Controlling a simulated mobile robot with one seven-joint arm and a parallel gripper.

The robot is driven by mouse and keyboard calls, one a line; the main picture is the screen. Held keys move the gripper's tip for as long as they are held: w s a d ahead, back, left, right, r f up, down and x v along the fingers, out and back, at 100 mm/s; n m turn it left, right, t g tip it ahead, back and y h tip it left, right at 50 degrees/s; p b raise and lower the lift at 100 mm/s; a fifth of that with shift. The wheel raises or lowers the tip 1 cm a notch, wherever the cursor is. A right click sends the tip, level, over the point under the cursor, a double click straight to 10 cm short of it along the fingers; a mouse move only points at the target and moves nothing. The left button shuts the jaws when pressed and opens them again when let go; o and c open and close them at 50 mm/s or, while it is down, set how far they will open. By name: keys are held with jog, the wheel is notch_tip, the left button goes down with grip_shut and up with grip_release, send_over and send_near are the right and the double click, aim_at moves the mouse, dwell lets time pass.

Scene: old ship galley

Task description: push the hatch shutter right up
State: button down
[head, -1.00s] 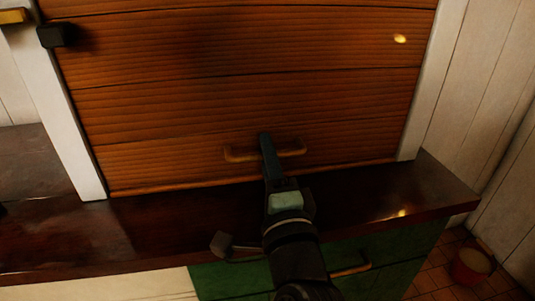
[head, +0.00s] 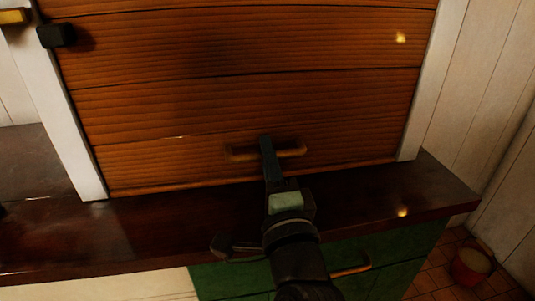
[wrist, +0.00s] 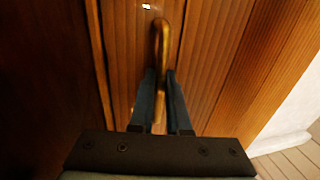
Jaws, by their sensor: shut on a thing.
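The hatch shutter (head: 250,85) is a slatted brown wooden panel between white posts. Its bottom edge lies at or just above the dark counter; I cannot tell whether there is a gap. A brass bar handle (head: 293,152) is fixed on its lowest slat. My gripper (head: 267,145) reaches up from below and is shut on the handle near its middle. In the wrist view the two blue-grey fingers (wrist: 161,100) stand on either side of the handle (wrist: 162,45), with part of the bar hidden between them.
The dark wooden counter (head: 170,225) runs below the shutter. Green drawers (head: 225,280) with a brass handle sit beneath it. A black block (head: 56,35) is on the left post (head: 70,110). A red bucket (head: 470,267) stands on the tiled floor at right.

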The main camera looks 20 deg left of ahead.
jog(key=shift+r, duration=0.1)
dwell(0.7)
notch_tip(320, 180, up, 32)
jog(key=p, duration=3.1)
jog(key=shift+r, duration=0.35)
jog(key=c, duration=1.2)
grip_release()
jog(key=shift+o, duration=0.2)
jog(key=shift+f, duration=0.2)
